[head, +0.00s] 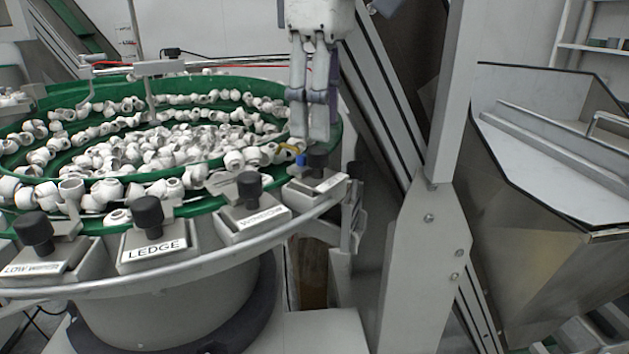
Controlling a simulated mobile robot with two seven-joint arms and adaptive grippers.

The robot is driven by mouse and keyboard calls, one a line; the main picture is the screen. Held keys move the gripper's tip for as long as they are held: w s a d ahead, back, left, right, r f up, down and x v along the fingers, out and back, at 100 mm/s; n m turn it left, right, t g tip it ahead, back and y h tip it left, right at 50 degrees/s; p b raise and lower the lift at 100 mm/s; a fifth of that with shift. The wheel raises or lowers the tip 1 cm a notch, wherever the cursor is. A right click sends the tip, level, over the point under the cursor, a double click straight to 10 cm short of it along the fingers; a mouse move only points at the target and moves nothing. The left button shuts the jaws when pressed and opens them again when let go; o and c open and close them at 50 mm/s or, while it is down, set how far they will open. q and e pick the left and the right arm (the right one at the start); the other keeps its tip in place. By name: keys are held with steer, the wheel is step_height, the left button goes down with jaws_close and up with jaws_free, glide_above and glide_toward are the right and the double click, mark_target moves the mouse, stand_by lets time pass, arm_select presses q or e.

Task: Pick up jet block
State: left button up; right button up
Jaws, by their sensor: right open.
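The jet block (306,189) appears to be the rightmost block on the bowl's front rim. It has a black knob (317,163), a blue fitting (301,160) with a yellow tube, and a white label too small to read. My right gripper (309,136) comes down from the top with its fingers pointing down. Its fingertips are just above and behind the knob in the picture. It is open and holds nothing. I cannot tell whether it touches the block. My left gripper is not in view.
The green feeder bowl (327,135) holds many white caps. Blocks labelled WINDOW (251,212), LEDGE (152,238) and LOW WIPER (36,255) sit along its front rim. A grey post (447,100) stands right of the gripper. A metal hopper (550,260) is farther right.

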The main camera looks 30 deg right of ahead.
mark_target(317, 148)
steer(key=f, duration=0.5)
steer(key=shift+a, duration=0.2)
jaws_close()
